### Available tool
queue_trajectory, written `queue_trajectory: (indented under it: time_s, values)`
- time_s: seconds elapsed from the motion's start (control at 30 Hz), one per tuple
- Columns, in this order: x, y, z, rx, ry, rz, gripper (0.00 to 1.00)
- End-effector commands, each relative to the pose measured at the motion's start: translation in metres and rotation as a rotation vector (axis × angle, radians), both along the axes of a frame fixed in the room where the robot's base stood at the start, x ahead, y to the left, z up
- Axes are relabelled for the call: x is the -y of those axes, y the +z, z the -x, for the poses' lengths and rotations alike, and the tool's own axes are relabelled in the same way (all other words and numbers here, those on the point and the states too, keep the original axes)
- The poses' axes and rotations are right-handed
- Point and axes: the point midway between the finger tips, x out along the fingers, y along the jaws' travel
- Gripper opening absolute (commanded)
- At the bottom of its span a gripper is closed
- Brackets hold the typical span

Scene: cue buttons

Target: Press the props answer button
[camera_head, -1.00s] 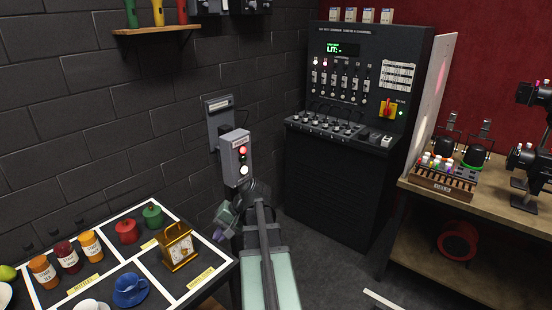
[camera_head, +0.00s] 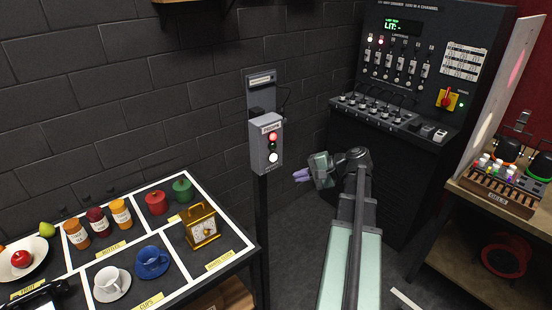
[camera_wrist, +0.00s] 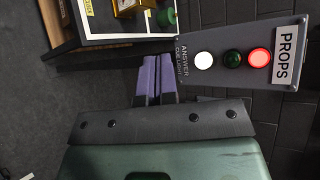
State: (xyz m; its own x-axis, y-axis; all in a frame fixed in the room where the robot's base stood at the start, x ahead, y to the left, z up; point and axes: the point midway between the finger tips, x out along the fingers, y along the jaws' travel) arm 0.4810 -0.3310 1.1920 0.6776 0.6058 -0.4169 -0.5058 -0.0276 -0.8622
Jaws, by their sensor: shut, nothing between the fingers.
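The props box (camera_head: 264,157) is a grey cue light box on a dark post. It carries a PROPS label, a lit red lamp (camera_head: 273,137), a dark green lamp (camera_head: 273,147) and a white round button (camera_head: 273,157). In the wrist view the white button (camera_wrist: 203,61) sits beside the words ANSWER and CUE LIGHT, with the red lamp (camera_wrist: 259,57) glowing near the PROPS sign. My gripper (camera_head: 301,175) has purple fingers, shut and empty, to the right of the box and a little lower, apart from it. The fingers (camera_wrist: 155,80) also show in the wrist view, left of the white button.
A prop table (camera_head: 246,246) at lower left holds jars, cups, fruit and a gold clock (camera_head: 202,226). A tall dimmer console (camera_head: 440,60) stands behind right. A wooden bench (camera_head: 480,190) is at far right. Open floor lies between the table and console.

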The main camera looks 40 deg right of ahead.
Motion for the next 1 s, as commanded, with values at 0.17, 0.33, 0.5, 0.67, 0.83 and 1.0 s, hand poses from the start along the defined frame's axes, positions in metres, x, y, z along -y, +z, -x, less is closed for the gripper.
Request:
queue_trajectory:
  time_s: [0.17,0.33,0.5,0.67,0.83,1.0]
  values:
    - [0.0,0.0,-0.018,0.0,0.002,0.0,0.0]
    - [0.0,0.0,-0.044,0.0,0.003,0.001,0.0]
    - [-0.001,0.0,-0.067,0.0,0.002,0.001,0.0]
    - [-0.002,0.0,-0.082,0.0,0.001,0.001,0.0]
    - [-0.003,0.0,-0.086,0.0,0.001,0.001,0.0]
    - [-0.003,0.0,-0.086,-0.001,0.0,0.001,0.0]
